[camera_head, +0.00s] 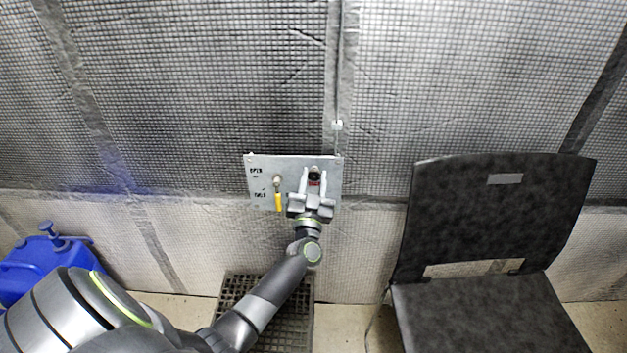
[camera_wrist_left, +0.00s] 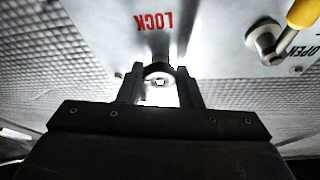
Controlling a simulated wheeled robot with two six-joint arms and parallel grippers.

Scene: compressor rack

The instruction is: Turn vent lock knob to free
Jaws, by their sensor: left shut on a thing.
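The vent lock knob (camera_head: 314,174) is a small dark round knob on the right part of a grey panel (camera_head: 296,170) on the wall. In the left wrist view the knob (camera_wrist_left: 158,76) sits between the fingers, below red LOCK lettering that appears upside down. My left gripper (camera_head: 314,184) reaches up to the panel and is shut on the knob, one finger on each side. The left gripper also shows in the left wrist view (camera_wrist_left: 160,95). The knob's exact angle is hard to tell. My right gripper is not in view.
A yellow-handled valve lever (camera_head: 279,200) hangs on the panel left of my gripper, with OPEN lettering near it. A black chair (camera_head: 490,225) stands at right. A blue container (camera_head: 45,262) is at far left. A dark grate (camera_head: 297,315) lies on the floor below.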

